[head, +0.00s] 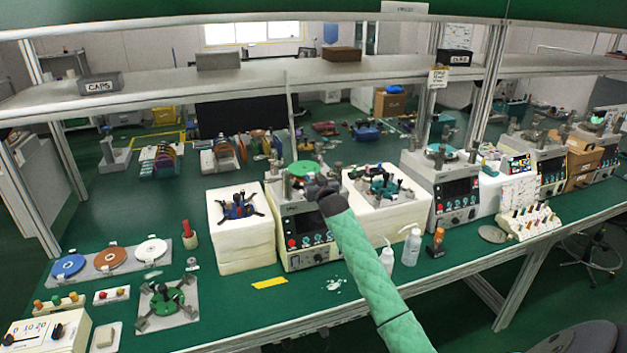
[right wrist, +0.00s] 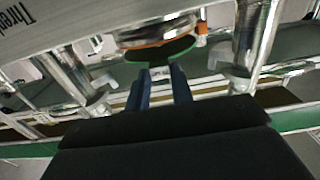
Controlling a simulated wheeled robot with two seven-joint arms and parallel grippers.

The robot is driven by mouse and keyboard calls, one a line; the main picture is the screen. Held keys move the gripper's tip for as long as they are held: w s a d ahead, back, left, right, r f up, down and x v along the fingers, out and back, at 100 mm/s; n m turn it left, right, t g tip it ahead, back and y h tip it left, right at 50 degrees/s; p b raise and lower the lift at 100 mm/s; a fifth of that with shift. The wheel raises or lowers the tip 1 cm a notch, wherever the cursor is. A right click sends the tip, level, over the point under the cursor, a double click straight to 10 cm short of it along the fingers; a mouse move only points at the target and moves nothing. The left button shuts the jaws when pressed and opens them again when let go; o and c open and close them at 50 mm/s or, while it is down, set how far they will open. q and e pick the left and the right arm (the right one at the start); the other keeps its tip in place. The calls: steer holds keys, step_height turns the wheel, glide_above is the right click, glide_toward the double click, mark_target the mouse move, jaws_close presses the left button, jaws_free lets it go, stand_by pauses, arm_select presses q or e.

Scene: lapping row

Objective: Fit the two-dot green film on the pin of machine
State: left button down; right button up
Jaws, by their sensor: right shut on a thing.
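My right gripper (head: 314,182) reaches in from the front, at the top of the middle-left polishing machine (head: 308,235). It is shut on a green film (head: 304,168), which shows as a flat green disc over the machine's top. In the right wrist view the two blue fingertips (right wrist: 164,72) meet the edge of the green film (right wrist: 162,51). A round metal plate with an orange rim (right wrist: 158,34) is close to the film there. Whether they touch I cannot tell. The film's dots and the machine's pin are not visible. My left gripper is not in view.
Metal posts (right wrist: 252,40) stand either side of the fingers. A white block with a fixture (head: 240,240) is left of the machine, another block (head: 385,215) right. Blue, brown and white discs lie on a tray (head: 88,262) at left. Bottles (head: 411,246) stand at the front edge.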

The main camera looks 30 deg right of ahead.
steer(key=shift+f, duration=0.45)
steer(key=shift+f+b, duration=0.4)
steer(key=o, duration=1)
steer(key=shift+o, duration=0.2)
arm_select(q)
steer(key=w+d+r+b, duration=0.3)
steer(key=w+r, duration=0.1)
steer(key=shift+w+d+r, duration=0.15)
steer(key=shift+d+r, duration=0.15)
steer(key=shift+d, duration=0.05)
arm_select(e)
steer(key=v, duration=0.7)
steer(key=shift+s, duration=0.4)
steer(key=shift+a+f, duration=0.1)
steer(key=shift+f, duration=0.05)
